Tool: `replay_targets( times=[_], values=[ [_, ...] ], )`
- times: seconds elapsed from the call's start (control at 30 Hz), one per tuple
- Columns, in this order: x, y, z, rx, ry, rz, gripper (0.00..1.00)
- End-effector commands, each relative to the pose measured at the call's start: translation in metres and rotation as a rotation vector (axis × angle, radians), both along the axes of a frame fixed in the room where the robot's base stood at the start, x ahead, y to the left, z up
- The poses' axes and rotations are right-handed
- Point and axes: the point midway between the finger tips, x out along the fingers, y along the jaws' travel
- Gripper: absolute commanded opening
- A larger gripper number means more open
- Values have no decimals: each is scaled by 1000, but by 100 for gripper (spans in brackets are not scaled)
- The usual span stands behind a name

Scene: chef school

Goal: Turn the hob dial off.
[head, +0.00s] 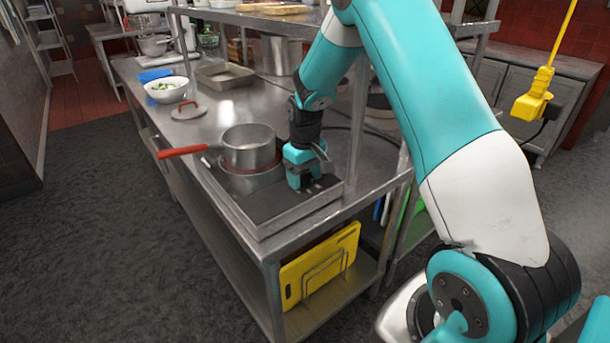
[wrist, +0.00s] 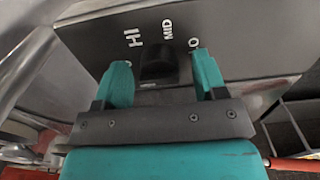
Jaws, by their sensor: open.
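The hob dial (wrist: 158,68) is a dark knob on the grey hob panel, with HI, MID and partly hidden LO markings around it in the wrist view. The hob (head: 275,207) lies at the table's near end in the head view. My gripper (wrist: 163,82) is open, with one teal finger on each side of the dial. I cannot tell whether the fingers touch it. In the head view my gripper (head: 306,182) points down over the hob and hides the dial. The dial's exact pointer direction is not clear.
A saucepan (head: 249,148) with a red handle stands on the hob just left of my gripper. A metal lid (head: 188,110) and white bowl (head: 166,90) lie farther back. A table post (head: 358,125) rises close on the right, under an overhead shelf.

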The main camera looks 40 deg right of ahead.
Motion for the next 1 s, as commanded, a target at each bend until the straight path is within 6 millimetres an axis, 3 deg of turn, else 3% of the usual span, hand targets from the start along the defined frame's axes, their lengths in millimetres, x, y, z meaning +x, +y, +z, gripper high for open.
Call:
replay_targets(
  times=[0.27, 0.7, 1.0],
  values=[
    [1, 0, 17, -1, -3, -1, 65],
    [0, 0, 124, -1, -5, 0, 65],
    [0, 0, 169, 0, -1, 0, 65]
  ],
)
